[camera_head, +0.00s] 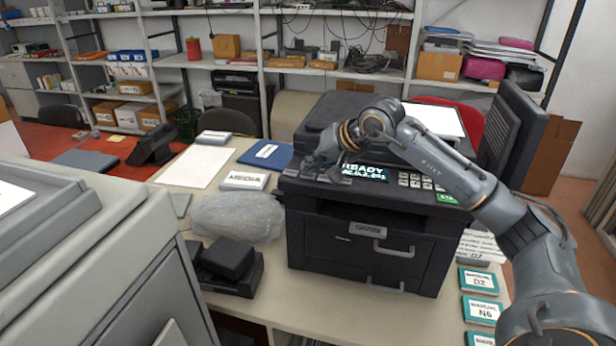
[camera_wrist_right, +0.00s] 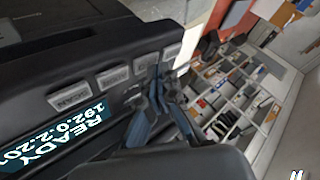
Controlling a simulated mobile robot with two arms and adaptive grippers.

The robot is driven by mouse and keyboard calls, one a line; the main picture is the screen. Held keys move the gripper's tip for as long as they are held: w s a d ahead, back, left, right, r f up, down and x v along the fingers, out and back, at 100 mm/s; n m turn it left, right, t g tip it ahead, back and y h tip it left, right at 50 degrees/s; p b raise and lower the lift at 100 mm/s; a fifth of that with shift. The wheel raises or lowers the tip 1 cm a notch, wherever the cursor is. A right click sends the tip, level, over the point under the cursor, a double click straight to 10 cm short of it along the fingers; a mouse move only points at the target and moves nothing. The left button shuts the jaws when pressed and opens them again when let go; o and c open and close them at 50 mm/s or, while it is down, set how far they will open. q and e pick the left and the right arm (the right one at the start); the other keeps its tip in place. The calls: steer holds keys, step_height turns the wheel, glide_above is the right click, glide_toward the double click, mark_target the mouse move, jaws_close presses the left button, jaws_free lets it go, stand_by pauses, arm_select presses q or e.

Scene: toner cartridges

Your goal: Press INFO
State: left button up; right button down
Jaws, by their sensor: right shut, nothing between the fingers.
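The black printer (camera_head: 345,240) stands on the beige table. Its lit display (camera_head: 362,172) reads READY above a line of digits, and it also shows in the wrist view (camera_wrist_right: 62,143). Beside the display in the wrist view is a row of grey buttons. The nearest button (camera_wrist_right: 70,97) seems to read SCAN; the labels of the next to it (camera_wrist_right: 113,75) and of the farther ones (camera_wrist_right: 148,60) are too small to read surely. My right gripper (camera_head: 318,168) is shut and empty over the panel's left part, its fingertips (camera_wrist_right: 155,92) near the farther buttons. I cannot tell whether they touch.
A keypad (camera_head: 415,182) sits right of the display. A plastic-wrapped bundle (camera_head: 235,218), a MEDIA box (camera_head: 245,180) and a black device (camera_head: 228,262) lie left of the printer. Labelled teal boxes (camera_head: 480,281) lie to the right.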

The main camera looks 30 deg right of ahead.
mark_target(311, 176)
steer(key=shift+f+b, duration=0.4)
stand_by(0.5)
steer(key=shift+r, duration=0.1)
steer(key=shift+r+p, duration=0.6)
steer(key=shift+r, duration=0.15)
steer(key=shift+r+p, duration=1.8)
steer(key=shift+r, duration=0.75)
